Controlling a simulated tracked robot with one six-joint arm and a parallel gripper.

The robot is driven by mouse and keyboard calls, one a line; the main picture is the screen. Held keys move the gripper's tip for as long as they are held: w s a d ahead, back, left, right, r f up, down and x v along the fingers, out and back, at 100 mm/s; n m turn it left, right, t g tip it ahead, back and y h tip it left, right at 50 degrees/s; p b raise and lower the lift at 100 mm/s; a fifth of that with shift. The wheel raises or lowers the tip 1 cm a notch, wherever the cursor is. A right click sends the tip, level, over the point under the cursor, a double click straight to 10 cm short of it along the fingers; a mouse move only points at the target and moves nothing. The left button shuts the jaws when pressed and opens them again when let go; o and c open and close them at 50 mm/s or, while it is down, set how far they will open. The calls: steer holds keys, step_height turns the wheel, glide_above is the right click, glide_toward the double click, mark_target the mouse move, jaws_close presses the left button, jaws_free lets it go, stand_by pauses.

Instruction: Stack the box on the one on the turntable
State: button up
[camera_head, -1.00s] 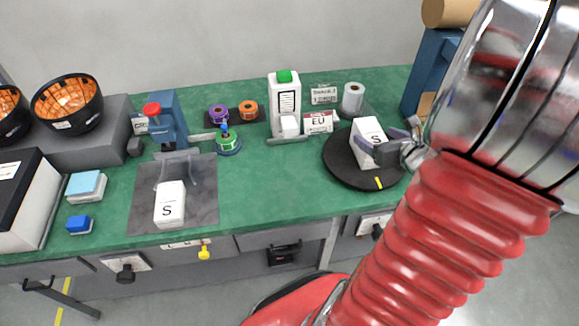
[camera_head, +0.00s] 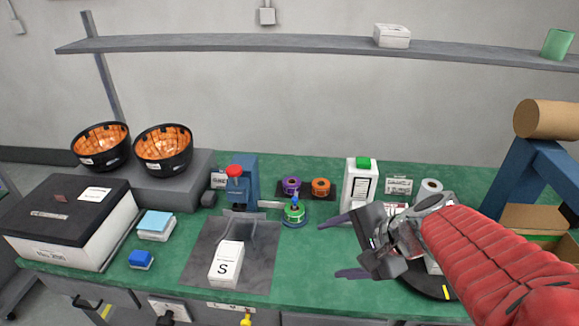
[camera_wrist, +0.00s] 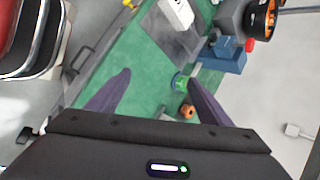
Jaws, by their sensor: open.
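A white box marked S (camera_head: 227,263) stands on the grey mat (camera_head: 265,235) at the bench front; it also shows at the top of the wrist view (camera_wrist: 178,12). The black turntable (camera_head: 441,290) is at the right, largely hidden behind my arm. Only a sliver of the white box on it (camera_head: 434,267) shows. My gripper (camera_head: 330,249) is open and empty, above the bench between mat and turntable, fingers pointing left. In the wrist view its purple fingers (camera_wrist: 160,78) are spread over green bench top.
A green-ringed spool stand (camera_head: 294,214), a white bottle with green cap (camera_head: 360,192) and a blue press (camera_head: 243,182) stand behind. Blue boxes (camera_head: 155,225) and a black-lidded case (camera_head: 70,215) are at left. A shelf (camera_head: 250,42) runs above.

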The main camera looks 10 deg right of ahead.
steer(key=s+a+r+n+h, duration=0.1)
steer(key=s+r+n+h, duration=0.1)
steer(key=n, duration=0.5)
steer(key=s+a+r+n+g+h, duration=0.1)
steer(key=s+a+r+n+h, duration=0.1)
steer(key=s+n, duration=0.3)
steer(key=shift+s+a+r+n, duration=0.25)
steer(key=shift+r+n, duration=0.35)
steer(key=shift+n, duration=0.7)
steer(key=shift+d, duration=0.1)
steer(key=shift+c, duration=0.6)
